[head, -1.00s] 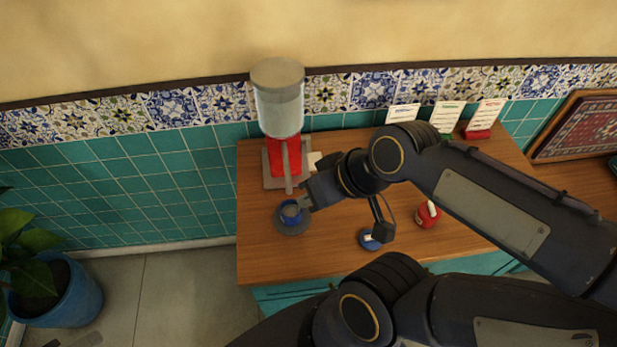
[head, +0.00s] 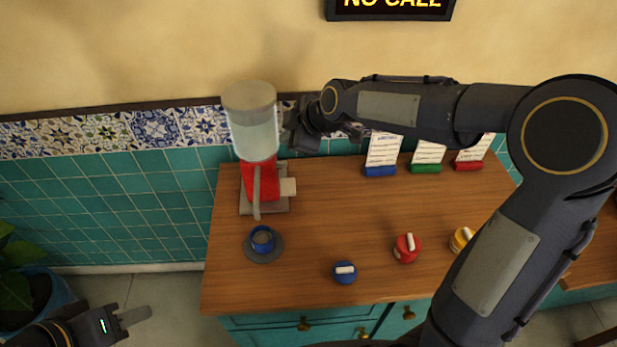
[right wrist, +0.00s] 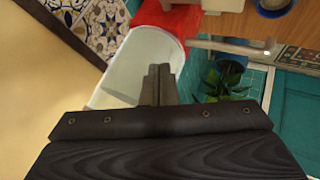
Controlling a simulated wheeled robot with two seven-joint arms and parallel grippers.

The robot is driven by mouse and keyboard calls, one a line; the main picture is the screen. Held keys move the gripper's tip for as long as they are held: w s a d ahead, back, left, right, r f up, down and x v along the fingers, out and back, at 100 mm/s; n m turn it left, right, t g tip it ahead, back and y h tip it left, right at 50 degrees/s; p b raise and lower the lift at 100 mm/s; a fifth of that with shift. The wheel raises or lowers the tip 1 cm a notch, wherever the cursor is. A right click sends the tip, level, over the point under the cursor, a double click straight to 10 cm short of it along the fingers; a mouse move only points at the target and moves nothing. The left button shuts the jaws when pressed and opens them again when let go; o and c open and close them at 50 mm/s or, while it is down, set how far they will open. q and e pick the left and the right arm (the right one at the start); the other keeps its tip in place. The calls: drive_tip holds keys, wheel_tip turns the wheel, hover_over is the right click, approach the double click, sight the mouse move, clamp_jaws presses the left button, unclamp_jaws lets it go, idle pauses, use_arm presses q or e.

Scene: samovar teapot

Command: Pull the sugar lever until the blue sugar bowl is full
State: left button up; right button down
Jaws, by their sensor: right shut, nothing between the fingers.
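The dispenser has a clear canister (head: 252,125) on a red body (head: 262,182), with a long grey bar (head: 257,192) in front, apparently the lever, and a pale block (head: 288,187) at its right. The blue sugar bowl (head: 262,234) stands upright on a grey saucer (head: 263,258) in front of the dispenser. Its fill level cannot be told. My right gripper (head: 297,135) is shut and empty beside the canister's right side. In the right wrist view its fingers (right wrist: 158,85) overlap the canister (right wrist: 125,70). My left gripper (head: 130,317) is low at the left, off the counter; its opening is unclear.
Blue (head: 344,274), red (head: 405,252) and yellow (head: 459,240) small containers stand along the counter's front right. Cards in blue, green (head: 426,168) and red holders stand by the wall. The counter's middle (head: 340,215) is clear. A potted plant (head: 15,280) is at left.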

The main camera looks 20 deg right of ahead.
drive_tip(key=shift+w, duration=0.15)
drive_tip(key=shift+f, duration=0.2)
drive_tip(key=b, duration=0.6)
hover_over(291, 179)
drive_tip(key=f, duration=0.7)
drive_tip(key=shift+w+f, duration=0.2)
drive_tip(key=shift+f, duration=0.2)
drive_tip(key=shift+s+f+b, duration=0.1)
drive_tip(key=shift+f+b, duration=0.3)
drive_tip(key=shift+b, duration=0.05)
idle(0.7)
drive_tip(key=shift+f+b, duration=0.35)
drive_tip(key=shift+b, duration=0.25)
